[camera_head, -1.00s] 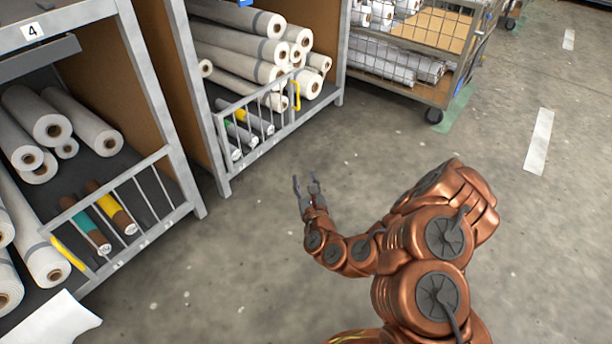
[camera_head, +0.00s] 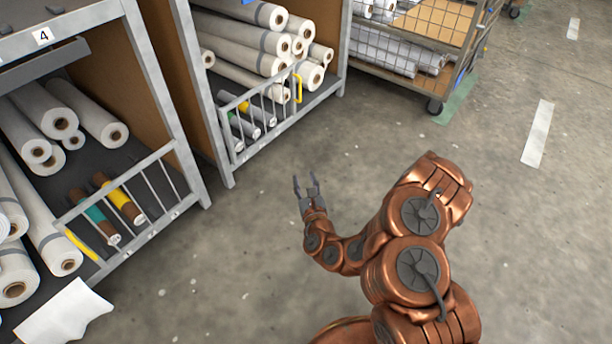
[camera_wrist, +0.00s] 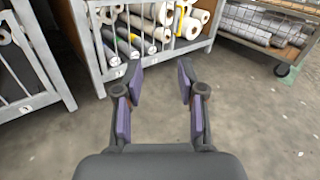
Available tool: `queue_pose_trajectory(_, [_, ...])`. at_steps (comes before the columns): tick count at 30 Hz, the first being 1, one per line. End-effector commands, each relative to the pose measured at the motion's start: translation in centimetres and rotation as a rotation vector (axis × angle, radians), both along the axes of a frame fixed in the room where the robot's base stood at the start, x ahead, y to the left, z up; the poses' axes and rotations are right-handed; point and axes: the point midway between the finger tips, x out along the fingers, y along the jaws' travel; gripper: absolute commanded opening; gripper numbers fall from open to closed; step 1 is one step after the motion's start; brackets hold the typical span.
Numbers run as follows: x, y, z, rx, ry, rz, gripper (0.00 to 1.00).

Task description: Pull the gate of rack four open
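Rack four (camera_head: 160,95) stands at the left in the head view, with a "4" label (camera_head: 43,36) on its top beam. Its gate (camera_head: 160,195), of grey bars, stands upright across the lower front and looks closed. A yellow handle (camera_head: 82,246) is at the gate's left end. My gripper (camera_head: 307,180) is open and empty over the floor, to the right of rack four and apart from its gate. In the wrist view the fingers (camera_wrist: 159,90) are spread with bare floor between them. Part of a barred gate shows at the left edge there (camera_wrist: 28,103).
A neighbouring rack (camera_head: 215,110) with its own barred gate (camera_head: 265,110) and yellow handle (camera_head: 298,88) stands right of rack four. A wire cart (camera_head: 440,95) is at the back. A white sheet (camera_head: 62,315) is at the lower left. Floor (camera_head: 235,260) is clear between rack and arm.

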Motion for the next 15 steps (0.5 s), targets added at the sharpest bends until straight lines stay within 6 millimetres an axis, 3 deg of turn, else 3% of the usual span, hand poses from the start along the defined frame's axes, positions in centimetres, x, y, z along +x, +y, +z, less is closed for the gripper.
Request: queue_pose_trajectory(15, [-2.8, 1.1, 0.1, 0.001, 0.001, 0.001, 0.39])
